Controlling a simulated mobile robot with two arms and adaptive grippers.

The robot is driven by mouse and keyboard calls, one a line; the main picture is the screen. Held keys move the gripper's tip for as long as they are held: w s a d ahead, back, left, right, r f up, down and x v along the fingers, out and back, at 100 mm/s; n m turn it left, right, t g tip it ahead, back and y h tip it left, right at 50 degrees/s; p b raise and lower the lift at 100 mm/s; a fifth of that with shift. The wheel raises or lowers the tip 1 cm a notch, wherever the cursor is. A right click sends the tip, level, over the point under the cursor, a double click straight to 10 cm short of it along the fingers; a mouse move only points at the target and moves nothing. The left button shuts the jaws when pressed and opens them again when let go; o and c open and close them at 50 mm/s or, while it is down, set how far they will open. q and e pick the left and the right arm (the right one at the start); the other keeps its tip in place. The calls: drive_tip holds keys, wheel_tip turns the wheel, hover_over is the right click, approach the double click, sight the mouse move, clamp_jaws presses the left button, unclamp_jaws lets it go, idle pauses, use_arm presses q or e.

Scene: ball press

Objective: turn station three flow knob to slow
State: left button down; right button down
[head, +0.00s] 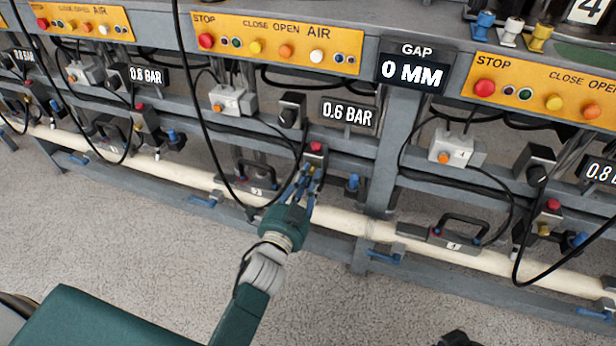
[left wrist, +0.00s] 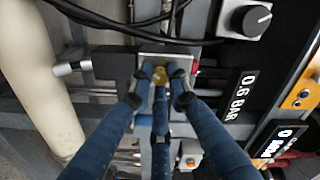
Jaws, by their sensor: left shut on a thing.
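The station three valve block (head: 315,150) with a red button on top stands on the lower rail, left of the grey post. Its small brass flow knob (left wrist: 160,76) shows between the fingertips in the left wrist view. My left gripper (head: 307,178) has its blue fingers closed around this knob, and it also shows in the left wrist view (left wrist: 160,82). The fingers and hand hide the knob in the head view, and its slow or fast setting cannot be read.
A 0.6 BAR display (head: 348,114) and a black dial (head: 291,110) sit above the valve. A cream pipe (head: 340,219) runs below. A blue-capped fitting (head: 352,184) stands close to the right of the fingers. Black cables hang left of the hand. The floor in front is clear.

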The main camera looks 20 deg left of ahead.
use_arm(q)
drive_tip(key=c, duration=1.6)
unclamp_jaws()
drive_tip(key=shift+c, duration=0.2)
drive_tip(key=s, duration=1.2)
drive_tip(key=shift+a, duration=0.15)
